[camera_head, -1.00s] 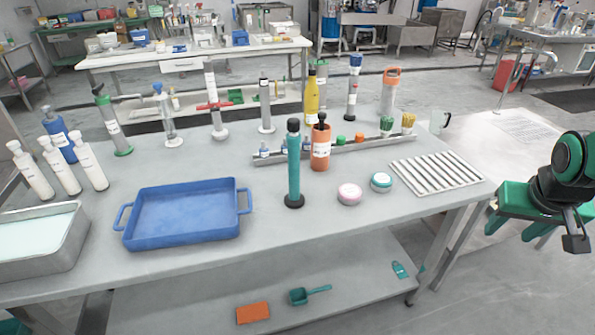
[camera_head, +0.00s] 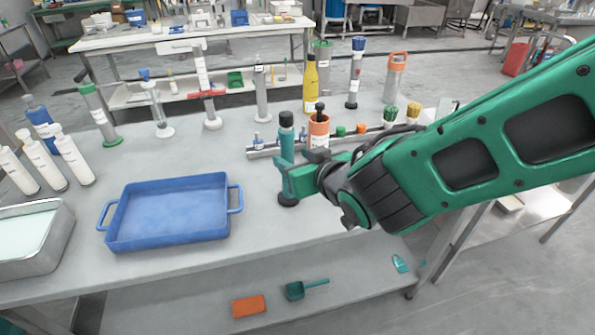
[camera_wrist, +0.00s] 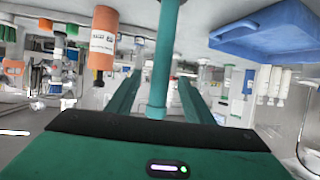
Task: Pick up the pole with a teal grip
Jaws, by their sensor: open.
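The pole with a teal grip (camera_head: 286,146) stands upright on the grey table, with a black top and a dark round base. In the wrist view, which is upside down, the teal pole (camera_wrist: 162,60) runs between my two green fingers. My gripper (camera_head: 291,178) reaches in from the right at the pole's lower half. It is open, and its fingers (camera_wrist: 157,95) lie on either side of the pole, with gaps visible. My gripper and arm hide part of the pole's lower section and the table to its right.
An orange bottle (camera_head: 318,130) stands close behind and right of the pole; it also shows in the wrist view (camera_wrist: 104,35). A blue tray (camera_head: 108,226) lies to the left. A metal rack (camera_head: 262,153) with small items runs behind. Bare table lies between tray and pole.

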